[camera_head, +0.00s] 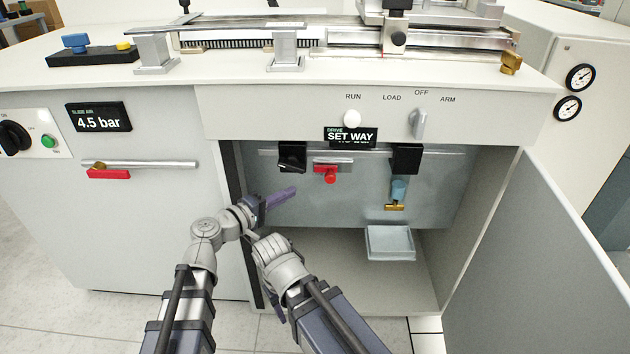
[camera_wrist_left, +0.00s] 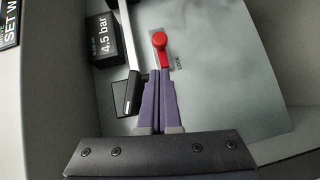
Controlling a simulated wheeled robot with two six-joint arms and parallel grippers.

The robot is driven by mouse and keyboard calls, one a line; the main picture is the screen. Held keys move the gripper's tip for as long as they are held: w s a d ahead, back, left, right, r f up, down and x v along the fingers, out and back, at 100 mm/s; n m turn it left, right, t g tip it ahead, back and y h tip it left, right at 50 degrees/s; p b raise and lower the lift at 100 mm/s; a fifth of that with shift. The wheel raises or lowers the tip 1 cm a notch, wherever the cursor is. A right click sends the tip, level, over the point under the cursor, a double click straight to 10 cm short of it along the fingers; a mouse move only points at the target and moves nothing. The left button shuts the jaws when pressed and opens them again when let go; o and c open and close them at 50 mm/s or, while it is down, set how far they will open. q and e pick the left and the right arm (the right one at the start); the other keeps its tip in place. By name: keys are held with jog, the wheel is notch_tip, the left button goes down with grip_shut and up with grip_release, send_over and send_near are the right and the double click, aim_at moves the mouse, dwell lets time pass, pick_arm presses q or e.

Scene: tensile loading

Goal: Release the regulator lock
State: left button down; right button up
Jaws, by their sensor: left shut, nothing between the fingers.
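A red lever with a round knob (camera_head: 330,175) is on the back panel inside the open cabinet. It also shows in the left wrist view (camera_wrist_left: 160,42), beside a small label too blurred to read surely; I take it as the regulator lock. My left gripper (camera_head: 293,190) is shut and empty, its purple fingers pointing into the cabinet. In the left wrist view its fingertips (camera_wrist_left: 159,74) appear just below the red lever; contact cannot be told. My right arm is low in the head view, and its finger opening cannot be made out.
A black 4.5 bar display (camera_wrist_left: 103,40) and a silver rail (camera_wrist_left: 130,50) are beside the lever. A blue cylinder with a brass end (camera_head: 398,190) hangs to the right, above a pale tray (camera_head: 390,243). The open door (camera_head: 550,250) bounds the right side.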

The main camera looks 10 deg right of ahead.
pick_arm(q)
jog(key=b+x, duration=0.1)
jog(key=x, duration=0.9)
pick_arm(e)
jog(key=shift+f, duration=0.55)
